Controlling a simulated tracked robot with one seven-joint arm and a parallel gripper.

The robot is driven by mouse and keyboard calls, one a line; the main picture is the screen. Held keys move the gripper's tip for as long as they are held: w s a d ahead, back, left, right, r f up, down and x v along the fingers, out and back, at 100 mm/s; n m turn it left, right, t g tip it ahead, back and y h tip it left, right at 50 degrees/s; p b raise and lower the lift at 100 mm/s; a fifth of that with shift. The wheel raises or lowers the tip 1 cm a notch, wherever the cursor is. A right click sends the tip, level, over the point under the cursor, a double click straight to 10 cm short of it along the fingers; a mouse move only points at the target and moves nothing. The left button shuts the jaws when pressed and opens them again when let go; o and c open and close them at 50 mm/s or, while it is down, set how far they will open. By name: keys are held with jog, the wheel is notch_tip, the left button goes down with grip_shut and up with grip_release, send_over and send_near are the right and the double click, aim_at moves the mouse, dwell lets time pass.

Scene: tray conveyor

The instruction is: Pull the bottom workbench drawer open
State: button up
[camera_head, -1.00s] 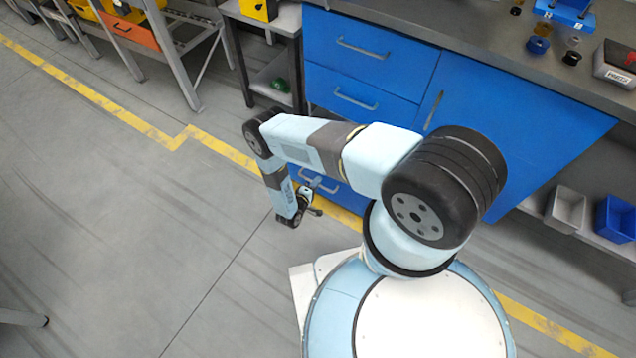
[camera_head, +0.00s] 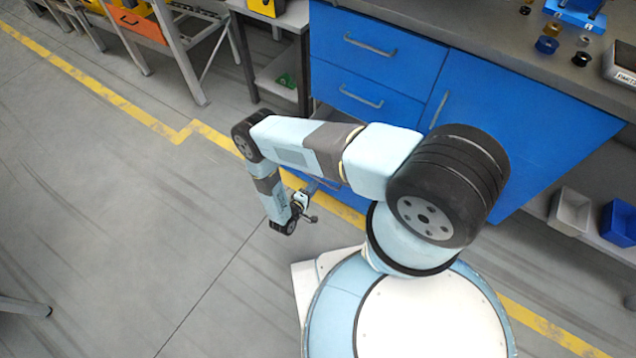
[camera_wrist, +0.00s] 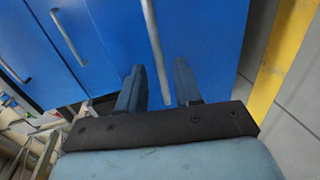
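The blue workbench cabinet (camera_head: 510,125) has stacked drawers on its left side. The top drawer (camera_head: 375,60) and the drawer below it (camera_head: 335,85) look shut. In the wrist view, the lowest drawer's bar handle (camera_wrist: 152,35) runs between the two fingers of my gripper (camera_wrist: 160,66). The fingers are apart, with a gap on each side of the bar. In the head view, my gripper (camera_head: 304,203) is small and low beside the cabinet front.
A yellow floor line (camera_head: 215,137) runs along the cabinet's foot. A grey side table (camera_head: 285,28) stands left of the cabinet. Open grey floor (camera_head: 120,220) lies to the left. A white bin (camera_head: 570,210) and a blue bin (camera_head: 618,222) sit under the bench at right.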

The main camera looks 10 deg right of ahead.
jog(key=v, duration=0.8)
dwell(0.4)
